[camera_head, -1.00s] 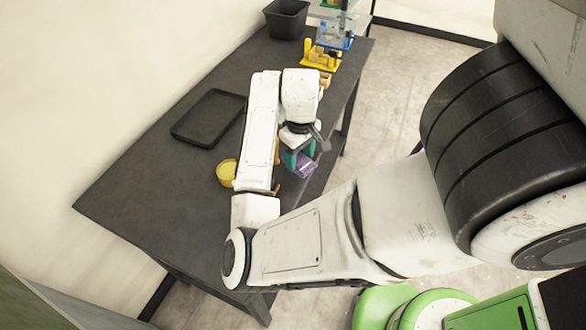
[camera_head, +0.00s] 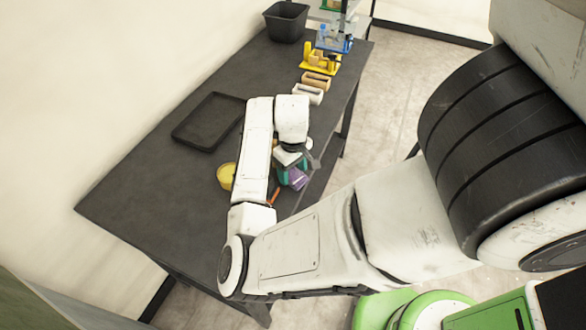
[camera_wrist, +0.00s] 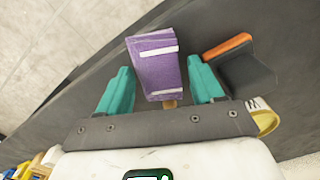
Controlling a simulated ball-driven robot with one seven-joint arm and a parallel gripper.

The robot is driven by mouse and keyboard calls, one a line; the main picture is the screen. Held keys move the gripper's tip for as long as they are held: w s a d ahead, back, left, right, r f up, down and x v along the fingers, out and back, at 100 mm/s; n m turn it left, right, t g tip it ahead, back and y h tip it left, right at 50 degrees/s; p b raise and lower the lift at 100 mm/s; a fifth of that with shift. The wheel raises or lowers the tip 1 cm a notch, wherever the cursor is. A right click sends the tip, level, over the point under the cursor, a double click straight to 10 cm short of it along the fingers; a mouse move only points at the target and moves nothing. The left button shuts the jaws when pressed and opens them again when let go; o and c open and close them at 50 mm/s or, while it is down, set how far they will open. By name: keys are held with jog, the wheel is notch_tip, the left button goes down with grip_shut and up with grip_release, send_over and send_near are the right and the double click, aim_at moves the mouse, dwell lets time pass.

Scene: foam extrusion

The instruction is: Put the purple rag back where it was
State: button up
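The purple rag (camera_wrist: 155,65), a folded block with pale stripes, sits between the two teal fingers of my gripper (camera_wrist: 158,65) in the wrist view. A tan bit shows below it. In the head view the rag (camera_head: 298,179) is at the fingertips of my gripper (camera_head: 291,177), near the table's right edge. The rag keeps its place against the fingers, so the gripper looks shut on it, though the finger contact is hard to see. Whether the rag touches the table cannot be told.
A dark block with an orange edge (camera_wrist: 240,62) lies close to the right finger. A yellow cup (camera_head: 227,176) stands left of my forearm. An empty black tray (camera_head: 181,138), tan and white blocks (camera_head: 312,87), a yellow rack (camera_head: 321,59) and a black bin (camera_head: 287,28) are farther back. The near-left tabletop is clear.

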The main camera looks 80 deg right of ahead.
aim_at(293, 174)
jog(key=shift+r, duration=0.1)
jog(key=w+d+r+n+h, duration=0.1)
jog(key=d+r+h, duration=0.1)
jog(key=r, duration=0.5)
jog(key=w+d+r+h, duration=0.1)
jog(key=r+h, duration=0.1)
jog(key=r, duration=0.5)
jog(key=w+a+f+n+t, duration=0.1)
jog(key=a+f+n, duration=0.1)
jog(key=a+f, duration=0.35)
jog(key=w+a+f+n, duration=0.1)
jog(key=a+f+n, duration=0.15)
jog(key=a, duration=0.65)
jog(key=s+a+f+y, duration=0.2)
jog(key=a+f, duration=0.1)
jog(key=a, duration=0.3)
jog(key=s+a+f+y, duration=0.1)
jog(key=s+a+f, duration=0.1)
jog(key=a, duration=0.5)
jog(key=shift+s+a+f+n+y+p, duration=0.2)
jog(key=shift+s+f+n+y+p, duration=0.2)
jog(key=shift+f, duration=0.25)
